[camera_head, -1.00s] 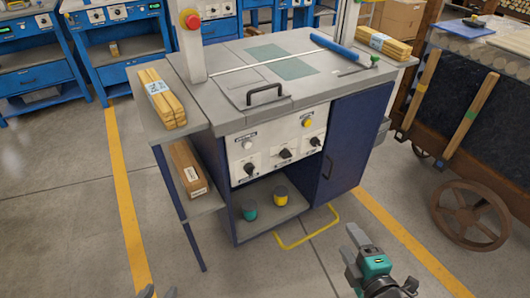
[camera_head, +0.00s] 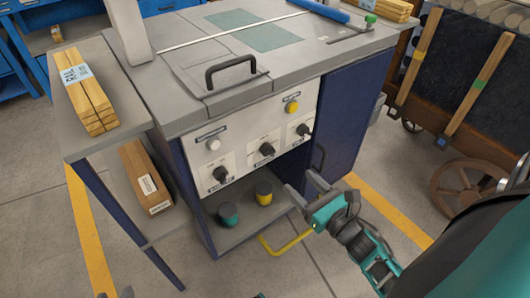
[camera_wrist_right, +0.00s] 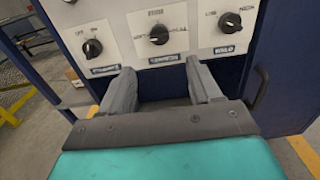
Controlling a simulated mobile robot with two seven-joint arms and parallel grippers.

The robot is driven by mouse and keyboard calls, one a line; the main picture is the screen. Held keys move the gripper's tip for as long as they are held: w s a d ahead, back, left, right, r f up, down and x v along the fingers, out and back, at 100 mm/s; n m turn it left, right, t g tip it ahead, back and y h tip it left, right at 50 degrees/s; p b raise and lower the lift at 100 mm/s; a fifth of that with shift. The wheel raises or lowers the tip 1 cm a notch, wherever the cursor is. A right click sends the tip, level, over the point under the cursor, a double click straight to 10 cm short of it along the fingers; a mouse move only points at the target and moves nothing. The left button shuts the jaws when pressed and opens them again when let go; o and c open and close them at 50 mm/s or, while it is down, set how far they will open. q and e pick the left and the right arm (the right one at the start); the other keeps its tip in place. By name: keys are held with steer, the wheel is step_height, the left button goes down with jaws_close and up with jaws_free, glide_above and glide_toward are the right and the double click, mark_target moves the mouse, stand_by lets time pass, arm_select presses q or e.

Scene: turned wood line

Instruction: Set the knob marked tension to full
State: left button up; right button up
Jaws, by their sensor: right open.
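A row of three black knobs sits on the white front panel (camera_head: 250,128) of the grey-topped bench. The middle knob (camera_head: 267,149) has a label below it that seems to read tension; it also shows in the right wrist view (camera_wrist_right: 159,35), with a dial scale around it. Its exact pointer direction is too small to read surely. My right gripper (camera_head: 301,184) is open and empty, below and in front of the panel, apart from the knobs. In the wrist view its fingers (camera_wrist_right: 160,72) lie below the middle knob. Only grey tips, probably my left gripper (camera_head: 116,294), show at the bottom edge.
The left knob (camera_head: 221,174) and right knob (camera_head: 303,130) flank the middle one. A white button (camera_head: 213,144) and yellow button (camera_head: 292,107) sit above. A teal jar (camera_head: 228,214) and yellow jar (camera_head: 264,193) stand on the shelf below. A yellow bar (camera_head: 285,245) juts out near the floor.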

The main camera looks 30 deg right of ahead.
mark_target(268, 151)
steer(key=w+a+b, duration=0.1)
steer(key=w, duration=1.1)
steer(key=shift+w+b, duration=0.15)
steer(key=shift+b, duration=0.15)
steer(key=c, duration=1)
